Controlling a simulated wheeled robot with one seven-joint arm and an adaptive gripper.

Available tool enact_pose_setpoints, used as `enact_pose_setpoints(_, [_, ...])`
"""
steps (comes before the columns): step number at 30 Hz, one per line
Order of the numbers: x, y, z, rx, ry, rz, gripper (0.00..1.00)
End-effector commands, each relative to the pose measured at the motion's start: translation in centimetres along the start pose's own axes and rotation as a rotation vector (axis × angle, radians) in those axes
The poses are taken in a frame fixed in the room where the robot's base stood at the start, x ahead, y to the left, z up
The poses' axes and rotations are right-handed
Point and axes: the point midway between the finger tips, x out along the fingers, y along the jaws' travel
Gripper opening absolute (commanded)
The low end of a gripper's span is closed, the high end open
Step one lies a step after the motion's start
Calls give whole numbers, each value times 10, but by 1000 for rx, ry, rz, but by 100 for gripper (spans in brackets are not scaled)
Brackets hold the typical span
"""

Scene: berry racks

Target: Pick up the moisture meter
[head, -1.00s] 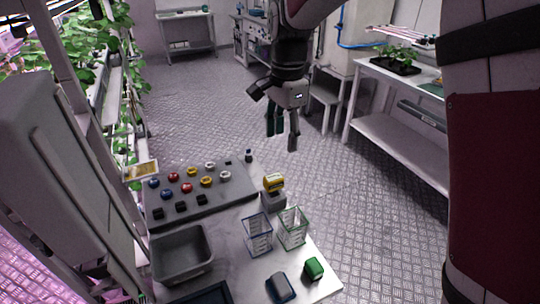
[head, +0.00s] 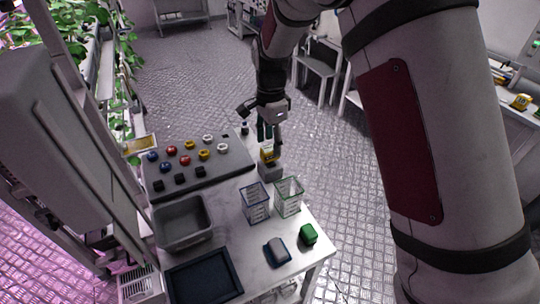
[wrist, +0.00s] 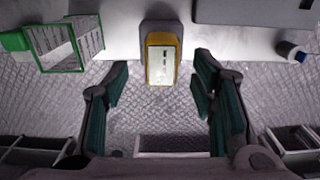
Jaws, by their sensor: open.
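The moisture meter looks to be the yellow device (head: 267,155) with a pale face, standing on a small grey block (head: 270,172) at the right edge of the table. In the wrist view the yellow meter (wrist: 161,60) sits upper middle, between the lines of my two fingers. My gripper (head: 269,134) is open and empty, with its green-padded fingers pointing down just above and behind the meter in the head view. In the wrist view the fingers (wrist: 160,92) spread to either side of it, apparently not touching it. The meter's lower part is partly hidden.
Close by stand a green-rimmed clear basket (head: 289,205) and a blue-rimmed one (head: 253,213). A grey board (head: 215,177) with coloured pieces lies left. A grey bin (head: 183,239), dark tray (head: 203,280), green item (head: 308,234) and grey-blue item (head: 277,251) occupy the front.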

Motion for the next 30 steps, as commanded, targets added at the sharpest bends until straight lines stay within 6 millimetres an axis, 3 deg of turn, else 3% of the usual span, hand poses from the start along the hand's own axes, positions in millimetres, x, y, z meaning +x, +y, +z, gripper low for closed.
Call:
enact_pose_setpoints(6, [30,-1,2,0,-1,3,52])
enact_pose_setpoints(15, [35,-2,2,-1,-1,0,52])
enact_pose_setpoints(16, [35,-2,2,-1,-1,0,49])
enact_pose_setpoints(21, [35,-2,2,-1,-1,0,11])
enact_pose_setpoints(23, [35,-2,2,-1,-1,0,0])
enact_pose_setpoints(30, [35,-2,2,-1,-1,0,0])
